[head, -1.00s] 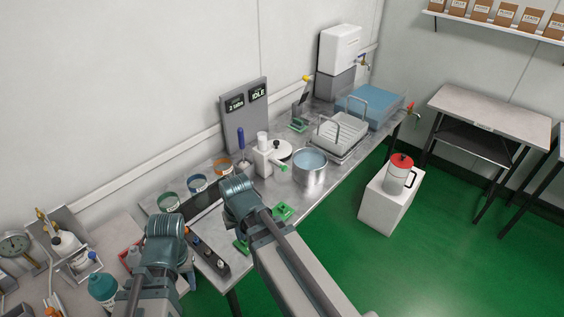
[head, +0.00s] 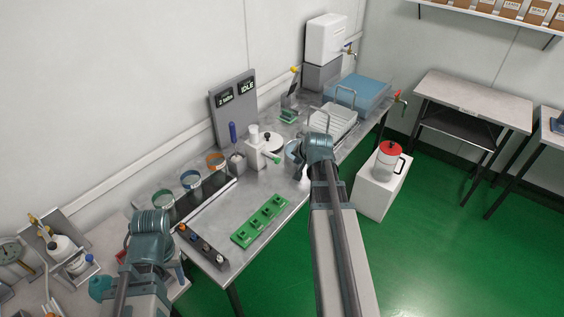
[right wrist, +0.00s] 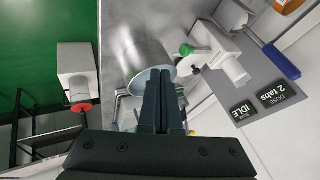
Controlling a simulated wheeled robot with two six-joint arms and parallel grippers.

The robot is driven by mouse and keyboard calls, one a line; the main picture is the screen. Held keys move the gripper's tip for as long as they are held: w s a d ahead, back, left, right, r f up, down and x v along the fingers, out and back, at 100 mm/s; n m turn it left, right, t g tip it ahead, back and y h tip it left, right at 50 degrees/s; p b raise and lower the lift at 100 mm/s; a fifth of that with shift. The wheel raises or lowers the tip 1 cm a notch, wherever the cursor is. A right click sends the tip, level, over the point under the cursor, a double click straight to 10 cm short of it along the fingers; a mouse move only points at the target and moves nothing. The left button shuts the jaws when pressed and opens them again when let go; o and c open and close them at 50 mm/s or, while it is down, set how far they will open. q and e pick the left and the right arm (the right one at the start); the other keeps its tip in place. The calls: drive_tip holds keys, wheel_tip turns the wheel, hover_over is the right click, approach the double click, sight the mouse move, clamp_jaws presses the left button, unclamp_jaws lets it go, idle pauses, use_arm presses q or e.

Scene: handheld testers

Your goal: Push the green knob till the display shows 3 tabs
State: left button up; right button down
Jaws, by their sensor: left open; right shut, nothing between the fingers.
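The green knob (head: 272,158) sticks out of the side of a white dispenser (head: 254,147); the knob also shows in the right wrist view (right wrist: 187,50). The display panel (head: 233,108) behind it reads "2 tabs" and "IDLE"; the right wrist view shows its readout (right wrist: 270,95) too. My right gripper (head: 299,172) is shut and empty, a little right of the knob and apart from it, in front of the metal bowl. Its closed fingers (right wrist: 161,85) point toward the bowl in the right wrist view. My left gripper (head: 124,247) is open at the lower left, mostly hidden by its own wrist.
The metal bowl (right wrist: 150,78) stands near the knob. A white rack (head: 334,121) and blue tub (head: 362,90) stand farther back.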

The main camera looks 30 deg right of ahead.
sight(276, 160)
drive_tip(key=w+f+b, duration=0.8)
drive_tip(key=w, duration=0.1)
drive_tip(key=shift+w+a, duration=0.25)
idle(0.4)
drive_tip(key=w+a, duration=0.2)
drive_tip(key=w, duration=0.3)
drive_tip(key=shift+w+a, duration=0.15)
drive_tip(key=shift+w, duration=0.2)
drive_tip(key=shift+s, duration=0.1)
